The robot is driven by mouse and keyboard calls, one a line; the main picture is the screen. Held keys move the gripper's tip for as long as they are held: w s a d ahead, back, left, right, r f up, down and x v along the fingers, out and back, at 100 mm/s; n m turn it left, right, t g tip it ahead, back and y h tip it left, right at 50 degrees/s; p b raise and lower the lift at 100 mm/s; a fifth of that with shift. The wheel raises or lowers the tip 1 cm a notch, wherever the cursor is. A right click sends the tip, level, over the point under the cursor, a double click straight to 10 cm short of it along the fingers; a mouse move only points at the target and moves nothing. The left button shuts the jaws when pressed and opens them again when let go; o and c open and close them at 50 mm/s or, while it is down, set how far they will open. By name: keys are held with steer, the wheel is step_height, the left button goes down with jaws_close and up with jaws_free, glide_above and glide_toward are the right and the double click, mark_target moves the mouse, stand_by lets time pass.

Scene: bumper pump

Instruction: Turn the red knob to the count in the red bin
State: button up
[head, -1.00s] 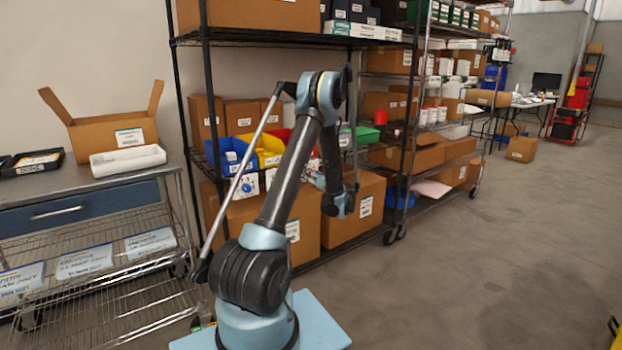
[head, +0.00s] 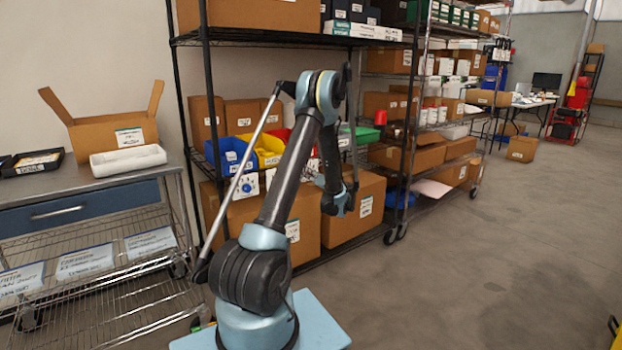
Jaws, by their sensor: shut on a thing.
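The red bin (head: 277,134) stands on the middle shelf to the right of the yellow bin, mostly hidden behind my arm. Its contents cannot be counted from here. My gripper (head: 319,181) is at the front edge of that shelf, below and to the right of the red bin, small and partly covered by my own arm. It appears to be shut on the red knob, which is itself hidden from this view. The knob's angle cannot be read.
A blue bin (head: 228,153), a yellow bin (head: 266,146) and a green bin (head: 366,136) share the shelf. A blue knob (head: 248,187) on a white plate sits below the blue bin. Cardboard boxes (head: 353,217) fill the lower shelf.

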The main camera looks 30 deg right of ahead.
steer(key=shift+m, duration=1.4)
steer(key=o, duration=1.1)
steer(key=shift+c, duration=0.2)
steer(key=shift+s, duration=0.1)
steer(key=s, duration=1.1)
steer(key=shift+s+d, duration=0.2)
steer(key=shift+s, duration=0.2)
steer(key=shift+r, duration=0.1)
